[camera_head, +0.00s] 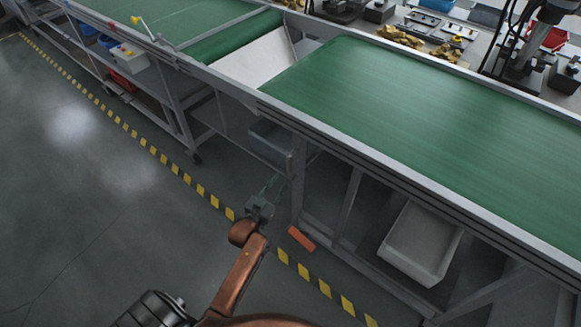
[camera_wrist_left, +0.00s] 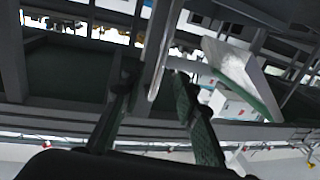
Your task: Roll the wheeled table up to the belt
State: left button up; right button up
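The green belt (camera_head: 430,105) runs across the right half of the head view on a grey metal frame. To its left, past a pale sloping panel, stands another green-topped frame (camera_head: 165,20) with a caster at its foot; I cannot tell whether this is the wheeled table. No separate wheeled table shows clearly. My left gripper (camera_head: 277,183) is low beside the belt frame's legs. In the left wrist view its two fingers (camera_wrist_left: 153,80) are apart, with a pale metal bar between or behind them; contact cannot be told. My right gripper is out of view.
A white bin (camera_head: 421,243) and an orange block (camera_head: 301,238) are low by the belt frame. A yellow-black floor stripe (camera_head: 163,159) runs along the line. Grey floor (camera_head: 75,200) on the left is clear. Parts and tools lie behind the belt.

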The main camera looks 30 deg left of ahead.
aim_at(288, 167)
pick_arm(q)
jog(key=w, duration=0.1)
jog(key=w+b, duration=0.1)
jog(key=w, duration=0.1)
jog(key=w+r, duration=0.1)
jog(key=w, duration=0.1)
jog(key=shift+w+a+r, duration=0.1)
jog(key=shift+w+a, duration=0.15)
jog(key=shift+a, duration=0.1)
jog(key=shift+w+a+b, duration=0.1)
jog(key=shift+w+b, duration=0.3)
jog(key=shift+w, duration=0.8)
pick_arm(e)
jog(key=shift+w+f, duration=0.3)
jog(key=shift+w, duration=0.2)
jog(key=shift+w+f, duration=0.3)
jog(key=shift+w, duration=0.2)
pick_arm(q)
jog(key=shift+c, duration=0.3)
grip_shut()
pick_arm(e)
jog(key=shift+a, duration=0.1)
pick_arm(q)
jog(key=shift+a, duration=0.1)
